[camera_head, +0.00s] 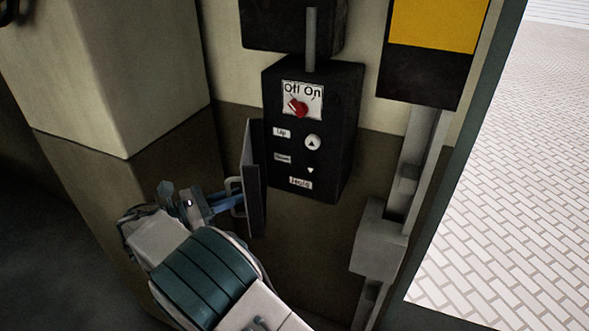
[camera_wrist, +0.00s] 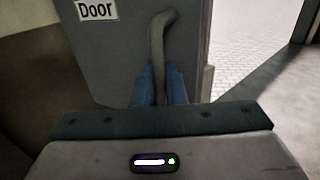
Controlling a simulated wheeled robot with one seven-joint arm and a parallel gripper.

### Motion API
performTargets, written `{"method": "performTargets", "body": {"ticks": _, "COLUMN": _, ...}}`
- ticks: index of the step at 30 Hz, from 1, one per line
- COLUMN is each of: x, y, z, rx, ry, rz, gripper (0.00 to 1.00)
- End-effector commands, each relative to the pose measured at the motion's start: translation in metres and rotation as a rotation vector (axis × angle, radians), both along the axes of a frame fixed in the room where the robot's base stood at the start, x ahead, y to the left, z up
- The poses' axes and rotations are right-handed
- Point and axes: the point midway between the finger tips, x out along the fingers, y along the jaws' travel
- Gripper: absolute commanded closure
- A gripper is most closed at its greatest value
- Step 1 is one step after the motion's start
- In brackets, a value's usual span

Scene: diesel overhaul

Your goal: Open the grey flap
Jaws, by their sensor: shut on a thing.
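The grey flap (camera_head: 250,178) stands swung out from the left side of the black control box (camera_head: 340,130), so the box's front panel shows. In the wrist view the flap (camera_wrist: 120,50) is a grey panel with a "Door" label (camera_wrist: 97,11). Its bent handle (camera_head: 233,192) sticks out to the left, and it also shows in the wrist view (camera_wrist: 157,45). My gripper (camera_head: 232,203) is shut on this handle, with its blue fingers (camera_wrist: 158,88) on either side of the bar. The exact contact is partly hidden behind my gripper's body.
The box has a red Off/On knob (camera_head: 298,106) and round buttons (camera_head: 312,142). A grey conduit with a small box (camera_head: 380,240) runs down the wall at the right. A beige block (camera_head: 110,70) stands at the left. A brick-paved floor (camera_head: 520,170) lies open beyond the right edge.

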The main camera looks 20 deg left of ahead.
Motion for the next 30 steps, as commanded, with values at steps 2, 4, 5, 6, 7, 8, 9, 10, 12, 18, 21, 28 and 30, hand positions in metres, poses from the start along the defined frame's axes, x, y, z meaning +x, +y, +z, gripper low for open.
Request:
{"method": "performTargets", "body": {"ticks": 2, "x": 0.004, "y": 0.007, "z": 0.001, "rx": 0.001, "ry": -0.006, "rz": -0.023, "gripper": 0.95}}
{"method": "performTargets", "body": {"ticks": 4, "x": 0.004, "y": 0.012, "z": 0.001, "rx": 0.002, "ry": -0.006, "rz": -0.042, "gripper": 0.95}}
{"method": "performTargets", "body": {"ticks": 5, "x": 0.004, "y": 0.015, "z": 0.001, "rx": 0.002, "ry": -0.006, "rz": -0.052, "gripper": 0.95}}
{"method": "performTargets", "body": {"ticks": 6, "x": 0.004, "y": 0.018, "z": 0.001, "rx": 0.003, "ry": -0.004, "rz": -0.062, "gripper": 0.95}}
{"method": "performTargets", "body": {"ticks": 7, "x": 0.004, "y": 0.02, "z": 0.0, "rx": 0.003, "ry": -0.004, "rz": -0.07, "gripper": 0.95}}
{"method": "performTargets", "body": {"ticks": 8, "x": 0.005, "y": 0.022, "z": 0.0, "rx": 0.002, "ry": -0.006, "rz": -0.077, "gripper": 0.94}}
{"method": "performTargets", "body": {"ticks": 9, "x": 0.006, "y": 0.025, "z": 0.0, "rx": 0.002, "ry": -0.007, "rz": -0.085, "gripper": 0.94}}
{"method": "performTargets", "body": {"ticks": 10, "x": 0.006, "y": 0.027, "z": 0.001, "rx": 0.003, "ry": -0.008, "rz": -0.092, "gripper": 0.94}}
{"method": "performTargets", "body": {"ticks": 12, "x": 0.007, "y": 0.031, "z": 0.001, "rx": 0.002, "ry": -0.01, "rz": -0.107, "gripper": 0.93}}
{"method": "performTargets", "body": {"ticks": 18, "x": 0.006, "y": 0.043, "z": 0.001, "rx": 0.002, "ry": -0.009, "rz": -0.141, "gripper": 0.95}}
{"method": "performTargets", "body": {"ticks": 21, "x": 0.004, "y": 0.047, "z": 0.001, "rx": 0.002, "ry": -0.006, "rz": -0.149, "gripper": 0.95}}
{"method": "performTargets", "body": {"ticks": 28, "x": 0.001, "y": 0.049, "z": 0.0, "rx": 0.002, "ry": -0.003, "rz": -0.151, "gripper": 0.95}}
{"method": "performTargets", "body": {"ticks": 30, "x": 0.001, "y": 0.05, "z": 0.0, "rx": 0.002, "ry": -0.002, "rz": -0.15, "gripper": 0.84}}
